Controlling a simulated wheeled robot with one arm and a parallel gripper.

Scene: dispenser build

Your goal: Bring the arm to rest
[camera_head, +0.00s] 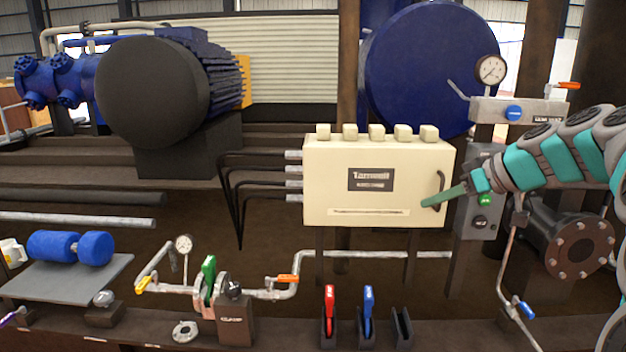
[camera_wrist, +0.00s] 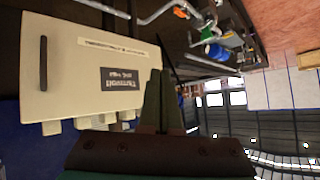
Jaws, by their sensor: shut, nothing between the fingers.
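My arm reaches in from the right in the head view, grey and teal. My gripper (camera_head: 443,197) is shut and empty, its green fingers pointing left in front of the right part of a cream control box (camera_head: 326,189). The box door is closed, with a dark handle (camera_head: 440,188) at its right edge close to the fingers. I cannot tell whether the fingers touch the box. In the wrist view my gripper's fingers (camera_wrist: 161,100) are together, and the box (camera_wrist: 85,62) with its handle (camera_wrist: 43,63) shows at the left, turned on its side.
A pressure gauge (camera_head: 491,70) and pipe block stand above my arm. A dark flanged pipe (camera_head: 577,245) is at the right. Red (camera_head: 329,311) and blue (camera_head: 368,310) handled tools stand in holders at the front.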

